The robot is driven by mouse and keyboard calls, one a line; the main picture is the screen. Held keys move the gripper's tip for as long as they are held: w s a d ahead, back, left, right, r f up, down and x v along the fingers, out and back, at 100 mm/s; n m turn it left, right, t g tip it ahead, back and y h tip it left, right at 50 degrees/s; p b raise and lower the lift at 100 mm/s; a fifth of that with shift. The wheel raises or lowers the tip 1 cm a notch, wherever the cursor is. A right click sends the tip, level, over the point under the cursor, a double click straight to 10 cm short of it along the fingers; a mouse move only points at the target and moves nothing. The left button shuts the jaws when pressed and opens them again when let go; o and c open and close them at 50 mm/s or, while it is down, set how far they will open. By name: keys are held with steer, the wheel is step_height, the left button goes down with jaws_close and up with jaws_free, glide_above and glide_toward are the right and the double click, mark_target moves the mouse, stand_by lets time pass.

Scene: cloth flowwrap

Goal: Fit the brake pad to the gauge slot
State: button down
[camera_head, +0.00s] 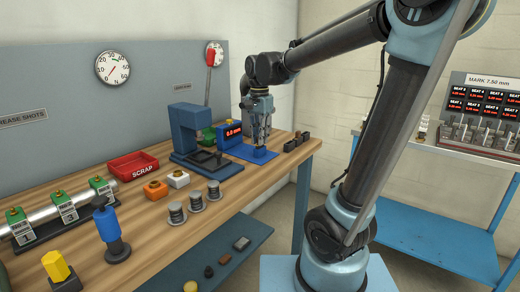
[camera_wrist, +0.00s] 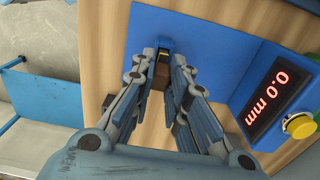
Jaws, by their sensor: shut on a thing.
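My gripper (camera_head: 261,141) points down over the blue base of the gauge (camera_head: 240,151) near the bench's right end. In the wrist view my gripper (camera_wrist: 163,66) has its fingertips closed on a small dark brown block, the brake pad (camera_wrist: 161,74), mostly hidden by the fingers. The pad is close to a small blue raised part with a dark and yellow mark (camera_wrist: 165,45) on the gauge's blue base (camera_wrist: 205,38). I cannot tell whether the pad is inside the slot. The gauge display (camera_wrist: 269,98) reads 0.0 mm.
A blue press (camera_head: 190,138) stands left of the gauge. Dark blocks (camera_head: 297,142) lie to its right. A red SCRAP tray (camera_head: 133,165), grey cylinders (camera_head: 195,201) and a blue-handled tool (camera_head: 108,228) are further left. A side table (camera_head: 440,150) with a display board stands right.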

steer(key=shift+f, duration=0.75)
stand_by(0.8)
steer(key=c, duration=1.5)
jaws_free()
steer(key=shift+r, duration=0.1)
step_height(320, 180, up, 12)
steer(key=f, duration=0.1)
steer(key=s+d+f+n, duration=0.2)
steer(key=s+d+f, duration=0.4)
steer(key=f, duration=0.2)
steer(key=s+d+f+n+t, duration=0.1)
steer(key=s+d+f+n, duration=0.2)
steer(key=s+d+f, duration=0.3)
steer(key=s+d+f+n+t, duration=0.1)
steer(key=s+d+f+n, duration=0.1)
steer(key=s+d+f, duration=0.4)
steer(key=shift+d+f, duration=0.4)
steer(key=shift+f, duration=0.55)
steer(key=shift+d+f, duration=0.4)
steer(key=shift+f, duration=0.55)
steer(key=shift+d+f, duration=0.4)
steer(key=shift+f, duration=0.55)
